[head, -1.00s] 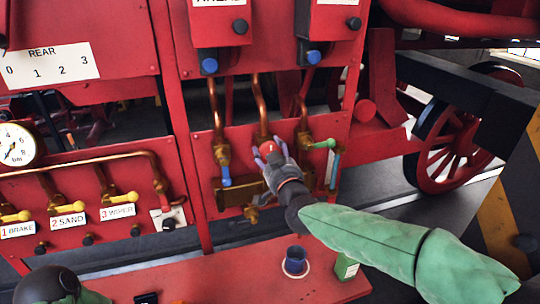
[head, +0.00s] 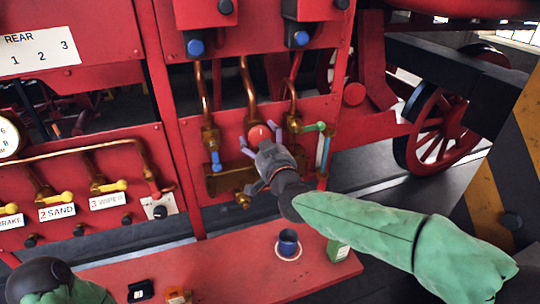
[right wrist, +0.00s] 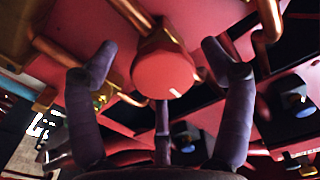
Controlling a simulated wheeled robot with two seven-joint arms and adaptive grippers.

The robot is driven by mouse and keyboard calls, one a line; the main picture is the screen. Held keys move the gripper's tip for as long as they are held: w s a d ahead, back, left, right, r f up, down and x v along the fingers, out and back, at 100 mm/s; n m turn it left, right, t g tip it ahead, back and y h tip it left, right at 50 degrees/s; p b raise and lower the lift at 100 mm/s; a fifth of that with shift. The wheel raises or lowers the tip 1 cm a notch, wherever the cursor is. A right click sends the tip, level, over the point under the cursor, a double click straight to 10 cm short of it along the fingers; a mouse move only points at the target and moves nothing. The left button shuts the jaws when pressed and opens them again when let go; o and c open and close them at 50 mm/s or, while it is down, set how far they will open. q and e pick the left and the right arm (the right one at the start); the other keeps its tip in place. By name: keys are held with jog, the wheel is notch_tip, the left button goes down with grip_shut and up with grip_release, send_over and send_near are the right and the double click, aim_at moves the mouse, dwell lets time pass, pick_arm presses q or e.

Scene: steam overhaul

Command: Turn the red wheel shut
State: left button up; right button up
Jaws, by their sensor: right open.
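The red wheel (head: 259,135) is a round red knob on the middle copper pipe of the lower red panel. In the right wrist view the wheel (right wrist: 165,75) shows a flat round face with a short white mark near its lower edge. My right gripper (head: 262,141) is open just in front of the wheel. In the right wrist view its dark purple fingers (right wrist: 160,75) stand apart on both sides of the wheel and below it, with gaps visible. My left forearm shows at the lower left; its gripper is out of view.
A blue-handled valve (head: 215,160) is left of the wheel and a green-handled valve (head: 312,127) is right of it. A gauge (head: 8,137) is far left.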

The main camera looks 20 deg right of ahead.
jog(key=s, duration=1)
jog(key=shift+s+d, duration=0.15)
jog(key=shift+s, duration=0.15)
